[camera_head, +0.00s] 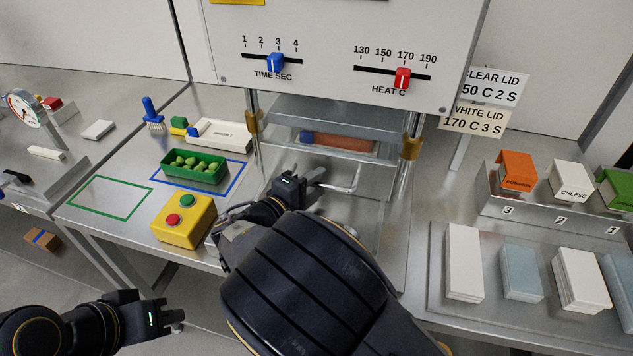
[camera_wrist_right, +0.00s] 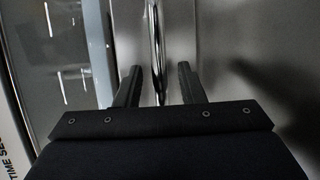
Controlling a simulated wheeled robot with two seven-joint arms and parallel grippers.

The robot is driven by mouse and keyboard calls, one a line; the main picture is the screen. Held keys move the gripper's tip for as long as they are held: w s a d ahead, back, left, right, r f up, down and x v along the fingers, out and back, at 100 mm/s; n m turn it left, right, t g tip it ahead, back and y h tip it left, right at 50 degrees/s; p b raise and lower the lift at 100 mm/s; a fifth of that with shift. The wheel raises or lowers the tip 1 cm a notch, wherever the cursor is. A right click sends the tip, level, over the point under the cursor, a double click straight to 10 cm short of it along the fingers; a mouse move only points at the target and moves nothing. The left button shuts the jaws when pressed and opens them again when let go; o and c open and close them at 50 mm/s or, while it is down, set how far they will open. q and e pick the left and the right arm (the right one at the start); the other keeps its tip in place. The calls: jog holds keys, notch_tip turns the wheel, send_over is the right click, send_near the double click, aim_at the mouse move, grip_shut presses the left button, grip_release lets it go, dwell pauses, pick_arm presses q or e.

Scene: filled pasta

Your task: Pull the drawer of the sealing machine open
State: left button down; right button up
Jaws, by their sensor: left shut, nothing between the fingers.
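The sealing machine (camera_head: 345,25) stands at the centre back, with a white front panel above two metal posts. A bent metal drawer handle (camera_head: 354,179) sticks out low between the posts. My right gripper (camera_head: 318,177) is at the handle. In the right wrist view the handle bar (camera_wrist_right: 156,40) runs between the spread fingers of my right gripper (camera_wrist_right: 159,78), with a gap visible on each side. My right forearm hides part of the area in front of the drawer. My left gripper (camera_head: 178,321) is shut and empty at the lower left, away from the machine.
A yellow two-button box (camera_head: 184,234) and a green tray of filled pasta (camera_head: 195,181) stand left of the machine. On the right are a lid sign (camera_head: 482,118), coloured card packs (camera_head: 518,170) and stacked lids (camera_head: 464,262). A green-outlined area (camera_head: 110,197) is empty.

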jog(key=shift+w+d+f, duration=0.1)
jog(key=shift+w+d, duration=0.15)
grip_shut()
